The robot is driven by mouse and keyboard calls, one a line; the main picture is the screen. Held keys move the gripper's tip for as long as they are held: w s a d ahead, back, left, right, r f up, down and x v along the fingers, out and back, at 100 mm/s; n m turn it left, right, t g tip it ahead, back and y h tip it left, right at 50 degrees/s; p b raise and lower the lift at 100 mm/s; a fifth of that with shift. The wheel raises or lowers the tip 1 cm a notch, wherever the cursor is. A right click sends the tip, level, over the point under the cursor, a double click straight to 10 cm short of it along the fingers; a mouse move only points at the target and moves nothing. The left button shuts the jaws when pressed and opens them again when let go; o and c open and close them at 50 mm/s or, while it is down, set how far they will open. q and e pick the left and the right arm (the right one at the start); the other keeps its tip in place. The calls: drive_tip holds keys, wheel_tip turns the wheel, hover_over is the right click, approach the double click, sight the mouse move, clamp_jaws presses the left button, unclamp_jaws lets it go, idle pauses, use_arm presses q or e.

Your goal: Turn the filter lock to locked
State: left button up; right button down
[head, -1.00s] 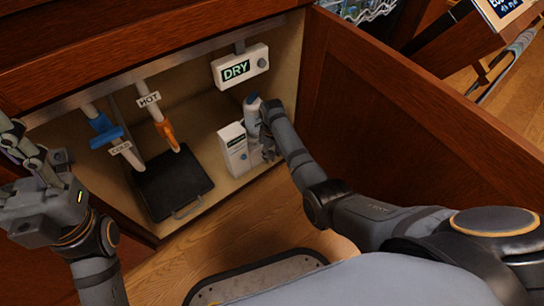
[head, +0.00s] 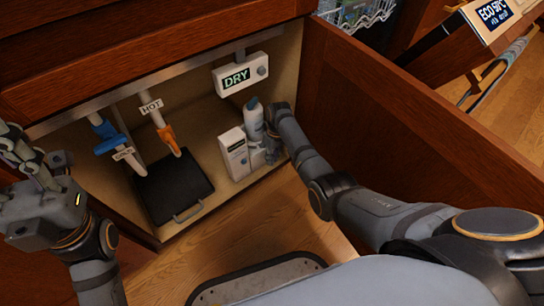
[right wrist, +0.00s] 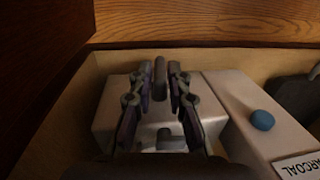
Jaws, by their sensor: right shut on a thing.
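The right wrist view shows a dark grey upright lever (right wrist: 161,78) between my right gripper's two fingers (right wrist: 160,85), above a white housing (right wrist: 205,95). The gripper is shut on this lever, which I take to be the filter lock. Its locked or unlocked marking cannot be read. In the head view my right gripper (head: 272,150) is beside the white filter box (head: 235,157) at the cabinet's right, and hides the lever. My left gripper (head: 22,150) is open and empty at the left edge, away from the filter; its tips are partly cut off.
A DRY display (head: 240,74) hangs above the filter. HOT (head: 151,107) and COLD pipes with an orange valve lever (head: 168,136) and a blue one (head: 110,143) are left. A black tray (head: 172,185) lies on the cabinet floor. The open wooden door (head: 400,120) stands close right.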

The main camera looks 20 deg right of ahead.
drive_tip(key=c, duration=1.3)
unclamp_jaws()
wheel_tip(320, 180, up, 12)
drive_tip(key=d, duration=0.1)
drive_tip(key=shift+w+d, duration=0.2)
drive_tip(key=shift+w, duration=0.05)
